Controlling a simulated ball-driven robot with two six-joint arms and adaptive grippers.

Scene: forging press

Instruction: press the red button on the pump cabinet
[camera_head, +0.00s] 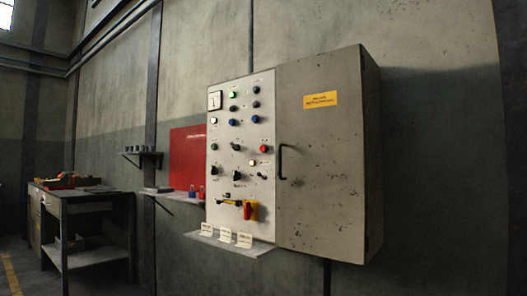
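The pump cabinet (324,213) is a worn grey box on the wall, right of the picture's middle. Its left part is a pale control panel (224,150) with several buttons, knobs and switches. A round red button (263,148) sits at the panel's right side, just left of the black door handle (282,162). A red and yellow rotary switch (250,210) is lower on the panel. Neither of my grippers shows in the head view, and nothing covers the red button.
A small shelf (262,248) with several white cards juts out below the panel. A red board (187,157) and a narrow shelf with padlocks are to its left. A workbench (88,196) stands at the far left. The wall right of the cabinet is bare.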

